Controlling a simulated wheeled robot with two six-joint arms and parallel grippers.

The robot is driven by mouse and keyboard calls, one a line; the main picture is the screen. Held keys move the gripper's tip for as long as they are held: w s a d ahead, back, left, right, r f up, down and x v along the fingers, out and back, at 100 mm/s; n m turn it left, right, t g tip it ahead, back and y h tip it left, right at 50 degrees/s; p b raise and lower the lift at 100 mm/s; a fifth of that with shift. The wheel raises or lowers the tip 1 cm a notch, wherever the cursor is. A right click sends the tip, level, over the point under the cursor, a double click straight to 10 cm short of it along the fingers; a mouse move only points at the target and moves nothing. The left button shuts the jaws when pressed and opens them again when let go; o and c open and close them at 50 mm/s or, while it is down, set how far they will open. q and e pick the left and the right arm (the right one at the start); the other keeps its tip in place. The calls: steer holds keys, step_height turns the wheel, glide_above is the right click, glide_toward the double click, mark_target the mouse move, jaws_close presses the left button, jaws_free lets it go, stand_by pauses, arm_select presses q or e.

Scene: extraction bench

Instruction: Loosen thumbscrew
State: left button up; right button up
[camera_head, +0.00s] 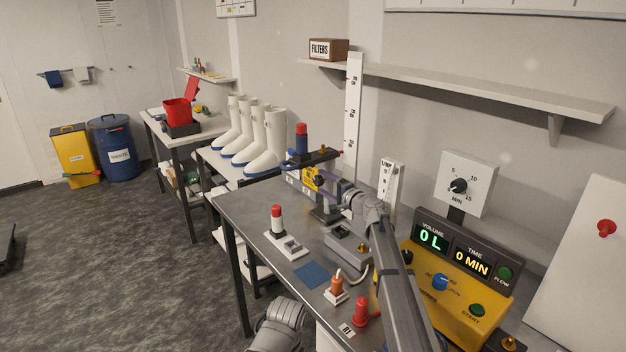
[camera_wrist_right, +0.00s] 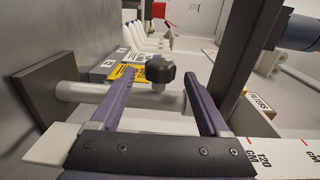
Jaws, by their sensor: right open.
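The thumbscrew (camera_wrist_right: 160,69) is a black lobed knob in the right wrist view, on a short light stem beside a pale rod (camera_wrist_right: 88,92). A dark square plate (camera_wrist_right: 38,92) is at the rod's left end. My right gripper (camera_wrist_right: 160,76) is open, its two purple fingers on either side of the knob, with a gap to each. In the head view my right gripper (camera_head: 325,188) is at the stand on the bench, by a yellow label (camera_head: 309,178); the knob is hard to pick out there. My left gripper is out of view.
The stand carries a blue cylinder with a red cap (camera_head: 301,140). The grey bench (camera_head: 252,212) also holds a red-and-white bottle (camera_head: 277,219), a blue pad (camera_head: 311,275) and a yellow console (camera_head: 467,288). White boots (camera_head: 265,143) stand behind at left.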

steer(key=x, duration=0.6)
steer(key=shift+w+a, duration=0.2)
steer(key=shift+c, duration=0.2)
jaws_close()
